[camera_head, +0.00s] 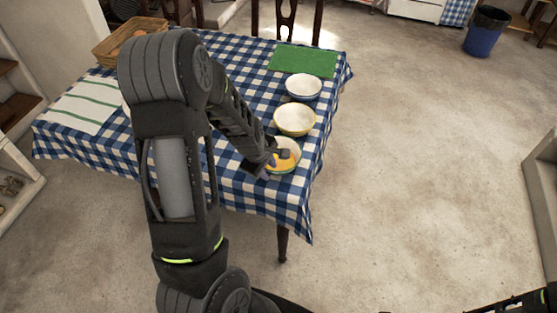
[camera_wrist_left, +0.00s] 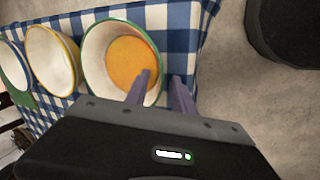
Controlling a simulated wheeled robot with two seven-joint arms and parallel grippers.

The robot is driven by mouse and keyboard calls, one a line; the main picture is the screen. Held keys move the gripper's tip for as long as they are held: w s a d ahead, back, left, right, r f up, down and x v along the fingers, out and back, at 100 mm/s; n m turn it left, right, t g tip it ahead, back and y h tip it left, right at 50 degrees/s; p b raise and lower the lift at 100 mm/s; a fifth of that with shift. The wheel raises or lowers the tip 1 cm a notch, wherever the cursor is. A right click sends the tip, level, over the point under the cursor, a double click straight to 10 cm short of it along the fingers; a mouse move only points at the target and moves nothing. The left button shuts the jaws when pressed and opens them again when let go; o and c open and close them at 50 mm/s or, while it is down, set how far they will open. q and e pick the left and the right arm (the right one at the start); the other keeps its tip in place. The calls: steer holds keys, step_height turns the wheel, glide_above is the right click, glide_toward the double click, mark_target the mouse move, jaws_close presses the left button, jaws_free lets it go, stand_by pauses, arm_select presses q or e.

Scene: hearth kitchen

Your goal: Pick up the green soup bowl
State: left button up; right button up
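The green soup bowl (camera_head: 293,146) stands at the near right edge of the table. It has a green rim, a pale inside and orange soup in it. In the left wrist view, the bowl (camera_wrist_left: 94,58) is upright, below the fingertips. My left gripper (camera_head: 270,164) is at its near side. In the left wrist view, the gripper's fingers (camera_wrist_left: 161,77) are apart, one over the inside of the bowl and one outside, with the rim between them. Contact with the rim cannot be made out. My right gripper (camera_head: 515,302) shows only partly at the bottom right corner.
A yellow-rimmed bowl (camera_head: 295,120) stands close behind the green one, and a blue-rimmed bowl (camera_head: 303,86) behind that. The checked table (camera_head: 240,195) also holds a green mat (camera_head: 304,60), a striped cloth (camera_head: 83,108) and a basket (camera_head: 118,42).

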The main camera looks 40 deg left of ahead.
arm_select(q)
steer(key=shift+w+f, duration=0.1)
steer(key=shift+f, duration=0.2)
stand_by(0.4)
jaws_close()
stand_by(1.2)
